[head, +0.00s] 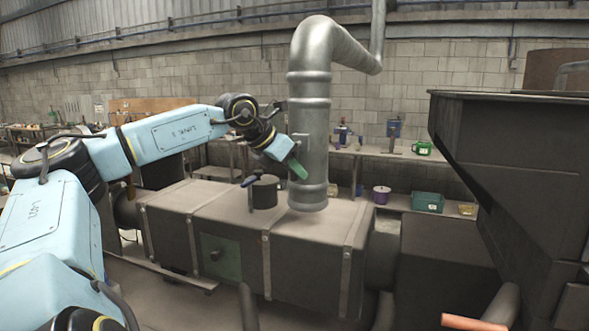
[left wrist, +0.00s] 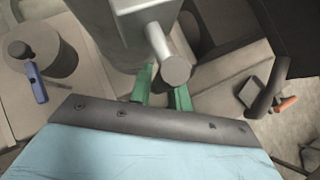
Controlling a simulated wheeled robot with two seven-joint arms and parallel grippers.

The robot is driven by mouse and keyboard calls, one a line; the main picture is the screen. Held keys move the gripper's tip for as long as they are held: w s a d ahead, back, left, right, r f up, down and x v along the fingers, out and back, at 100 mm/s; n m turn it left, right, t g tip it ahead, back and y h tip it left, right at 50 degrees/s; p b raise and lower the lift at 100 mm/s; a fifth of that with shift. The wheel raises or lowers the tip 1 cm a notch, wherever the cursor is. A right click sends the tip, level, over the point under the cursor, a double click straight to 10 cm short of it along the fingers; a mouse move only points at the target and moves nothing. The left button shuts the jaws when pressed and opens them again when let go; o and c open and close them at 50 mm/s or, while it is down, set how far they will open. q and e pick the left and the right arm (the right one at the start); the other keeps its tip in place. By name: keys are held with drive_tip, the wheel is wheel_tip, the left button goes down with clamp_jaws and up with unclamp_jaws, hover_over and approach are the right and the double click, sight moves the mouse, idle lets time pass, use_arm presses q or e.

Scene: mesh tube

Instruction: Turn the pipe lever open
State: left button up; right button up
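A large grey metal pipe (head: 312,118) rises from a long dark box-shaped duct (head: 310,240). In the left wrist view a grey round peg (left wrist: 174,62) sticks out from the pipe (left wrist: 108,35). A blue handle (head: 250,181) sits beside a short dark cylinder (head: 265,194) on the duct, left of the pipe; the handle also shows in the left wrist view (left wrist: 37,84). My left gripper (head: 298,169) is at the pipe's lower front. In the left wrist view its green fingers (left wrist: 164,92) are apart, near the peg's end; contact cannot be told. My right gripper is out of view.
A big dark hopper-like structure (head: 510,150) fills the right side. A back bench holds a green crate (head: 427,202), a purple pot (head: 381,195) and a green object (head: 422,148). An orange-tipped part (left wrist: 287,103) shows at the right of the wrist view.

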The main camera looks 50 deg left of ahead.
use_arm(q)
drive_tip(key=o, duration=0.4)
drive_tip(key=shift+s+r+b, duration=0.4)
drive_tip(key=shift+r, duration=0.05)
drive_tip(key=b+v, duration=0.3)
drive_tip(key=v, duration=0.9)
drive_tip(key=shift+s, duration=0.2)
